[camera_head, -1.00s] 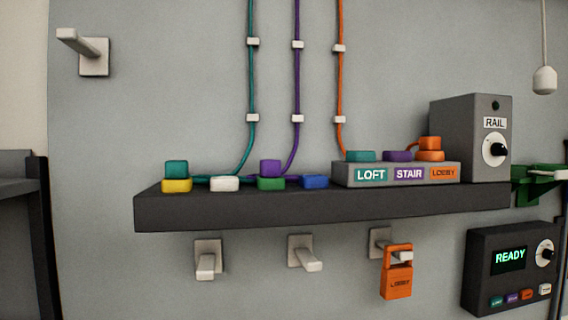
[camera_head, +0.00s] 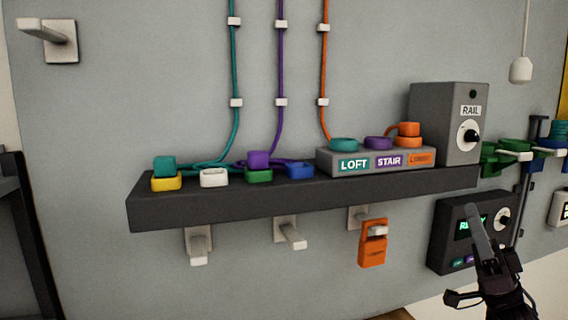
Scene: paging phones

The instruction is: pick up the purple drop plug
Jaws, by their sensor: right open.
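The purple drop plug (camera_head: 258,160) sits on the green socket (camera_head: 258,176) on the dark shelf, at the end of the purple cord (camera_head: 281,70). A teal plug (camera_head: 164,165) sits on the yellow socket (camera_head: 166,183) to its left. An orange plug (camera_head: 408,129) sits on the orange ring of the labelled box at the right. My right gripper (camera_head: 478,232) is at the lower right, in front of the READY panel, well away from the purple plug, and holds nothing visible. My left gripper is not in view.
The dark shelf (camera_head: 300,199) juts from the wall. The white (camera_head: 213,178) and blue (camera_head: 300,170) sockets look empty. The grey label box (camera_head: 327,162) and RAIL box (camera_head: 435,122) stand at its right. Pegs (camera_head: 291,235) stick out below; one holds an orange tag (camera_head: 372,250).

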